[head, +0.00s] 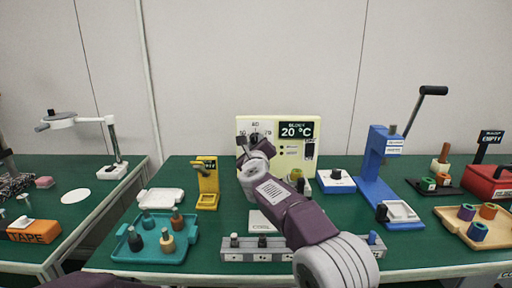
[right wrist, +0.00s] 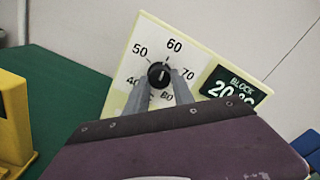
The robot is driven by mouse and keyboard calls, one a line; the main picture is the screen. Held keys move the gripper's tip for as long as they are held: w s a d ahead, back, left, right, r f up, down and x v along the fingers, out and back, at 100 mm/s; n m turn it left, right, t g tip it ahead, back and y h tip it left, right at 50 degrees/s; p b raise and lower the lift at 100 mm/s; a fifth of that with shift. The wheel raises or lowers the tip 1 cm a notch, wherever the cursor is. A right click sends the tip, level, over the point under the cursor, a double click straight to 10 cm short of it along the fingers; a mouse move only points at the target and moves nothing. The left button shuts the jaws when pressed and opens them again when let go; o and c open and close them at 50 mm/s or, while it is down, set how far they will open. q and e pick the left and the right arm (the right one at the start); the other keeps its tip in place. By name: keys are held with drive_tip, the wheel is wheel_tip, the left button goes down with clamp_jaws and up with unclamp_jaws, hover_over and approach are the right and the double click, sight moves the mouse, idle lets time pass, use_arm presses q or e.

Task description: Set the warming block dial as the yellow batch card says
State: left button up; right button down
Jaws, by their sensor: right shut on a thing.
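The warming block panel (head: 297,165) is cream-coloured and stands upright at the back of the green bench. Its display (head: 296,130) reads 20 °C. The round black dial (right wrist: 159,75) is on the panel's left part, with marks 40, 50, 60, 70 and 80 around it in the right wrist view. My right gripper (head: 256,141) is shut on the dial; its two grey fingers (right wrist: 159,80) are on either side of the knob. The dial's pointer direction is too small to tell surely. I cannot make out a yellow batch card. My left gripper is not in view.
A yellow stand (head: 207,182) is left of the panel and a blue press (head: 376,175) right of it. A teal tray (head: 126,251) with several pegs is front left, and a grey rack (head: 233,255) lies in front. A tan tray (head: 457,234) is at right.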

drive_tip(key=shift+f+m, duration=0.1)
drive_tip(key=shift+m, duration=0.5)
drive_tip(key=c, duration=1.1)
unclamp_jaws()
drive_tip(key=shift+s+b, duration=0.4)
drive_tip(key=shift+b, duration=0.1)
drive_tip(key=s+b, duration=0.1)
drive_tip(key=s, duration=0.7)
drive_tip(key=shift+s+b, duration=0.15)
drive_tip(key=shift+b, duration=0.15)
